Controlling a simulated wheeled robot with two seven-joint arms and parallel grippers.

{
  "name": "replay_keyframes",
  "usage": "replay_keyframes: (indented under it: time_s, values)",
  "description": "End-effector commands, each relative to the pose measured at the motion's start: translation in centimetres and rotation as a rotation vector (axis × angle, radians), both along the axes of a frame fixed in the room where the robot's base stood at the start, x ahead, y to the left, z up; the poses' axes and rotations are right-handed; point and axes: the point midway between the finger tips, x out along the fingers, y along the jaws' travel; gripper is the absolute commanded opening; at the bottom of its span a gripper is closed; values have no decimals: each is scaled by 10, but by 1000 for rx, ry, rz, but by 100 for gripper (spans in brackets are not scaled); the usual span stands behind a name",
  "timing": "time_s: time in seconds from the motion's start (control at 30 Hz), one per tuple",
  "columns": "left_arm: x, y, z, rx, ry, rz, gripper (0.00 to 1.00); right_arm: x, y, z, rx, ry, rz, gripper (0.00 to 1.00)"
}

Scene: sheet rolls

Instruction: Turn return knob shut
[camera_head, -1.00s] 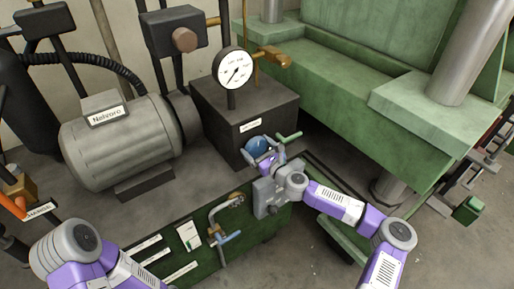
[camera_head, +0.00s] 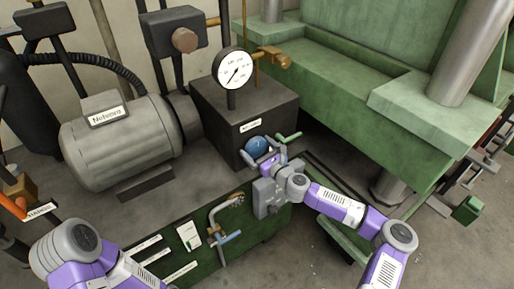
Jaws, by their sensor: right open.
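The blue round return knob (camera_head: 256,146) sits on the front of the dark pump block (camera_head: 247,112), under a small white label. My right gripper (camera_head: 262,158) is at the knob, its two fingers spread open around the knob's lower part. Whether the fingers touch the knob I cannot tell. The gripper hides the knob's lower edge. My left arm shows at the lower left, but its gripper is not in view.
A pressure gauge (camera_head: 233,68) stands on top of the block. A green lever (camera_head: 289,137) sticks out just right of the knob. Brass pipework with a blue handle (camera_head: 228,238) is below left. A grey motor (camera_head: 121,140) is at left, a green press frame (camera_head: 345,95) at right.

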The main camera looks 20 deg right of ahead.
Motion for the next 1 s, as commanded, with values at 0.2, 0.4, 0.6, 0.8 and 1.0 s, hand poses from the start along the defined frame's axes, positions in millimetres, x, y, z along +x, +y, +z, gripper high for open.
replay_keyframes:
  time_s: [0.2, 0.4, 0.6, 0.8, 1.0]
  values:
    - [0, 0, 9, 0, 0, 0, 43, -32, -13, 1, 3, 2, -2, 100]
    - [0, 0, 14, 0, 0, 0, 43, -57, -22, 2, 1, -1, -2, 100]
    - [0, 0, 15, 0, 0, 0, 43, -65, -24, 1, 1, -2, -1, 100]
    - [0, 0, 15, 0, 0, 0, 43, -65, -24, 1, 1, -1, -1, 100]
    - [0, 0, 15, 0, 0, 0, 43, -65, -24, 1, 1, -1, -1, 100]
